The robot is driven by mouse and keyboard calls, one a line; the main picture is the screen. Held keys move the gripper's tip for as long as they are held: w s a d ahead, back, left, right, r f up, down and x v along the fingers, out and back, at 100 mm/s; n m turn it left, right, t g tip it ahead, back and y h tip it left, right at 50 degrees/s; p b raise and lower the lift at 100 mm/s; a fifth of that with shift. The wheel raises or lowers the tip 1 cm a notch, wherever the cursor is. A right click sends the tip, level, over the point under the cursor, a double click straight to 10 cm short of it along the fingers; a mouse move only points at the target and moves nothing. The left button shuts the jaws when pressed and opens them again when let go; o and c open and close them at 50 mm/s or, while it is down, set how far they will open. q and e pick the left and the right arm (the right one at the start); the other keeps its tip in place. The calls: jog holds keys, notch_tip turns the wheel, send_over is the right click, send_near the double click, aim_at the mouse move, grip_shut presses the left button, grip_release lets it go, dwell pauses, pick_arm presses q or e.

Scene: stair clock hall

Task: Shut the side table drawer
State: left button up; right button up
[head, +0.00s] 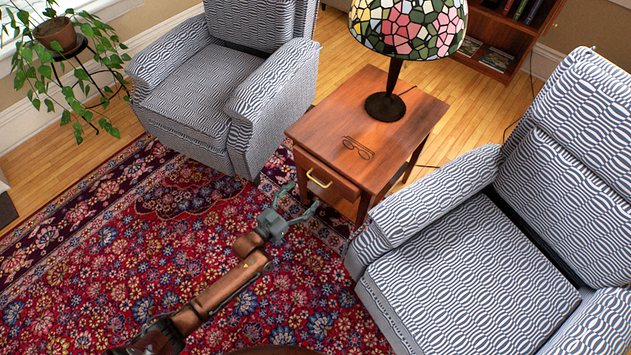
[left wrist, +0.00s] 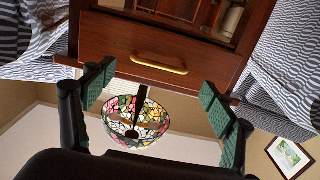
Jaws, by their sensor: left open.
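The side table (head: 345,105) is reddish-brown wood and stands between two armchairs. Its drawer (head: 338,188) faces me and has a brass handle (head: 319,178). The drawer front seems to stand out a little from the table; how far is hard to tell. My left gripper (head: 303,196) is open and empty just in front of the drawer, with its fingers toward it. In the left wrist view the drawer front (left wrist: 110,38) and handle (left wrist: 158,64) lie ahead, between and beyond the spread green-padded fingers of my gripper (left wrist: 160,88). My right gripper is out of view.
A stained-glass lamp (head: 408,28) and eyeglasses (head: 357,148) are on the tabletop. Patterned armchairs stand left (head: 205,95) and right (head: 470,265), close to the table. A potted plant (head: 55,35) is at the far left. The floral rug (head: 120,240) before the table is clear.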

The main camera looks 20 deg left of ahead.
aim_at(316, 181)
pick_arm(q)
jog(key=b+x, duration=0.2)
jog(key=x, duration=0.4)
jog(key=shift+w, duration=0.3)
jog(key=shift+w+d+r+b, duration=0.1)
jog(key=shift+w+b, duration=0.1)
jog(key=shift+w, duration=0.1)
jog(key=shift+w+d+r+b, duration=0.1)
jog(key=shift+w+d+b, duration=0.1)
jog(key=shift+w, duration=0.15)
jog(key=shift+a, duration=0.1)
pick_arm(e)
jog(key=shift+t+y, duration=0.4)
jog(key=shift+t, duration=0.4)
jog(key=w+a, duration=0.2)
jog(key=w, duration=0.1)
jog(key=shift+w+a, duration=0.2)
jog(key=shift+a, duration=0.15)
pick_arm(q)
jog(key=shift+c, duration=0.3)
